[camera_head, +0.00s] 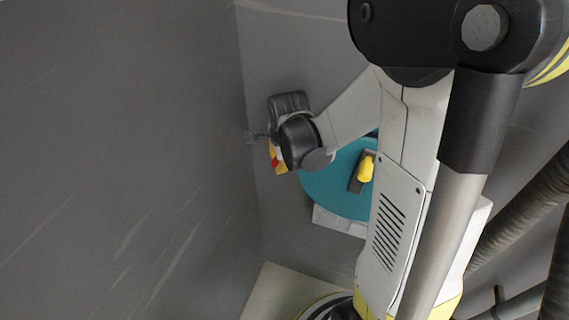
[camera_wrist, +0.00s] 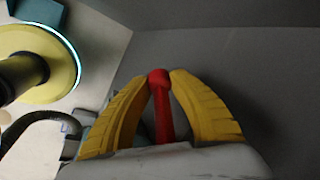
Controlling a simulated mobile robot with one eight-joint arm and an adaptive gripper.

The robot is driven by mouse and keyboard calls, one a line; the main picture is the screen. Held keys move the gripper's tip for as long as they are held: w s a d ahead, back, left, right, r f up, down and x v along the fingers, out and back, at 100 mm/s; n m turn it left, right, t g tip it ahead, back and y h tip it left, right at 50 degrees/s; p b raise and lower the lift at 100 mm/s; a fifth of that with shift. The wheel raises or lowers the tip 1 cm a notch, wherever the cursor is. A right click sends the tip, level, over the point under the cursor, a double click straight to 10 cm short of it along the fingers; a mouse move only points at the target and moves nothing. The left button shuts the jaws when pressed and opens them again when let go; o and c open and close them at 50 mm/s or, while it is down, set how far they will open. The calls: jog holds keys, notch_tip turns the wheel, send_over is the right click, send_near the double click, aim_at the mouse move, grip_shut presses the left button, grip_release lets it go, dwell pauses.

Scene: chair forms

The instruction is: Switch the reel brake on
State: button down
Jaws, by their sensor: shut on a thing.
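A red lever with a round knob (camera_wrist: 160,108) stands between the yellow fingers of my gripper (camera_wrist: 161,77) in the wrist view. The fingertips close in on both sides of the knob and my gripper is shut on it. In the head view my gripper (camera_head: 278,160) is beside the wall, and only a small red patch shows at its fingers. The lever's lower part is hidden by my gripper's body. A teal disc (camera_head: 335,190), possibly the reel, stands right of my gripper, partly hidden by my arm. A yellow handle (camera_head: 366,169) sits on its dark bar.
A large grey wall (camera_head: 120,150) fills the left of the head view and meets another grey surface near my gripper. Dark ribbed hoses (camera_head: 525,205) run at the right. Pale floor (camera_head: 262,290) shows at the bottom.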

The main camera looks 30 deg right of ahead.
jog(key=shift+w+a+r+t+y, duration=0.4)
jog(key=shift+w+t+y, duration=0.1)
jog(key=shift+t, duration=0.3)
jog(key=c, duration=1.4)
grip_release()
jog(key=shift+w, duration=0.1)
jog(key=v, duration=1.2)
jog(key=shift+c, duration=0.5)
